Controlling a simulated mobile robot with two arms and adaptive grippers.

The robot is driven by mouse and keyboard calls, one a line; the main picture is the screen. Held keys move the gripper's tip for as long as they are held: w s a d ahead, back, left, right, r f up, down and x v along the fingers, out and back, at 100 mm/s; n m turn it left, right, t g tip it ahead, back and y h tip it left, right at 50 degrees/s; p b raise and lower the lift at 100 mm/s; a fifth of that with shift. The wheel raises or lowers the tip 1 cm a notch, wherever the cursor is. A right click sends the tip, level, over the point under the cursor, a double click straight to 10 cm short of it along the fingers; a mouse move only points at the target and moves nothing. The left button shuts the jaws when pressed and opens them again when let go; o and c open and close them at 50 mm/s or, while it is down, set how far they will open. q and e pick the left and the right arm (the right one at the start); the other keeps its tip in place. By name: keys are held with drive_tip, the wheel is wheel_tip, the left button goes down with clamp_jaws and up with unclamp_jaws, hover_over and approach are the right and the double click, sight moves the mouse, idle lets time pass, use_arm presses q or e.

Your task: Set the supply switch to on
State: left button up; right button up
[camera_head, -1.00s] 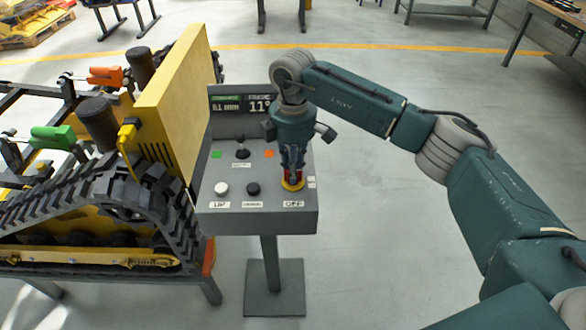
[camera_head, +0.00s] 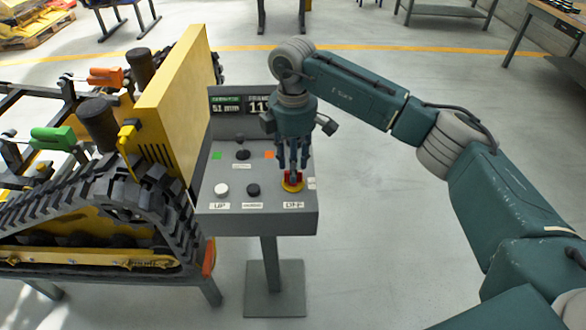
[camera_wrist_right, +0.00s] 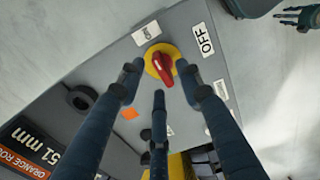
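The supply switch (camera_head: 292,182) is a red knob on a yellow round base at the front right of the grey console. In the right wrist view the red knob (camera_wrist_right: 163,68) points down and slightly right, away from the OFF label (camera_wrist_right: 204,39). My right gripper (camera_head: 292,166) hangs just above the switch. In the right wrist view its fingers are spread around the knob's sides, apparently apart from it, and hold nothing. A small dark hand at the wrist view's top right, apparently my left gripper (camera_wrist_right: 291,16), has its fingers apart.
The console also has a white button (camera_head: 222,189), a black button (camera_head: 253,189), a small joystick (camera_head: 242,154) and a display (camera_head: 241,103). A tracked carrier with a yellow panel (camera_head: 170,100) stands close on the left. The floor right of the console is clear.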

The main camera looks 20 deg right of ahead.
wheel_tip(320, 180, up, 10)
idle(0.3)
drive_tip(key=shift+f, duration=0.15)
